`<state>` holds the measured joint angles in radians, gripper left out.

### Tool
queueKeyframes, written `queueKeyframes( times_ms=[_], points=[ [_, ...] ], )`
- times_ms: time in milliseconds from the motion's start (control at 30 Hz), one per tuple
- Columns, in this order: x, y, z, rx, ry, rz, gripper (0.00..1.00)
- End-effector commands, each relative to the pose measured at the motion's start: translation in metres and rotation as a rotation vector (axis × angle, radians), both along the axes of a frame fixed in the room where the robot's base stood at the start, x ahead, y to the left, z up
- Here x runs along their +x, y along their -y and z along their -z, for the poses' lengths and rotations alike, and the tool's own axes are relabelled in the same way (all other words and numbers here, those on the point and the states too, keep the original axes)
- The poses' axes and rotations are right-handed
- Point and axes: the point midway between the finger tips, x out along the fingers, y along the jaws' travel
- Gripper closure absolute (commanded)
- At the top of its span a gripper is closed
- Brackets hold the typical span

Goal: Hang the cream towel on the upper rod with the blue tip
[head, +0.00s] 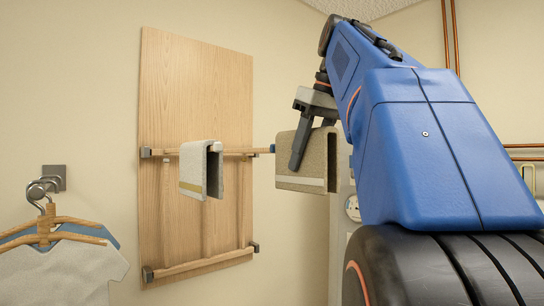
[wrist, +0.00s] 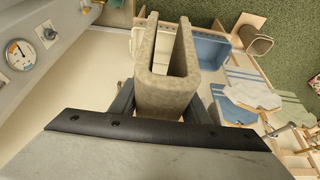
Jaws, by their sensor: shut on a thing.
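The cream towel (head: 292,183), beige with a pale band, hangs folded in my gripper (head: 300,143). In the wrist view the towel (wrist: 170,103) is a U-shaped fold between the dark fingers, which are shut on it. The upper rod (head: 232,152) crosses a wooden board at the left in the head view. A whiter towel with a yellow stripe (head: 193,172) hangs over that rod. The rod is not clear in the wrist view.
A lower rod (head: 205,262) on the wooden board (head: 197,75) is bare. Clothes on wooden hangers (head: 55,228) hang from a wall hook at lower left. The wrist view shows a gauge (wrist: 18,52) at left and a blue bin (wrist: 210,52) below.

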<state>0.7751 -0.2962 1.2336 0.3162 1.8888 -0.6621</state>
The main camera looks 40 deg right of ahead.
Motion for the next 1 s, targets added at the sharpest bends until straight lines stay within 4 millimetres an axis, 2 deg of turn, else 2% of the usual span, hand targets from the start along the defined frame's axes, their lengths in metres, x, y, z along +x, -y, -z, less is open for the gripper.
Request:
queueKeyframes(
  times_ms=[1000],
  points=[
    [0.066,-0.002,0.004,0.000,0.000,-0.002,0.84]
  ],
)
